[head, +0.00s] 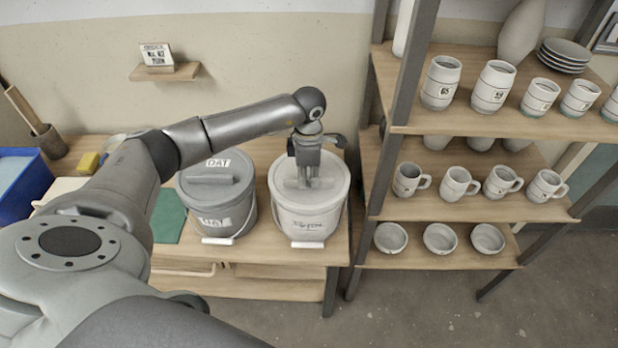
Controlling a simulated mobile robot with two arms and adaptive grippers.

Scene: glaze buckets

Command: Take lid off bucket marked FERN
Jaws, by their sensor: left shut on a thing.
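Two lidded buckets stand side by side on the wooden bench. The right one is a pale bucket (306,222) with a pale lid (281,186); the marking on its front is too small to read surely. The left one is a grey bucket (226,218) with a grey lid (214,180) marked OAT. My left gripper (309,182) points down over the middle of the pale lid and is shut on its handle, which is mostly hidden by the fingers. The pale lid appears to sit on its bucket. My right gripper is not in view.
A shelf rack (475,195) with mugs, bowls and plates stands close to the right of the pale bucket. A green cloth (170,216) lies left of the grey bucket. A blue bin (22,185) is at far left. A small wall shelf (165,72) is behind.

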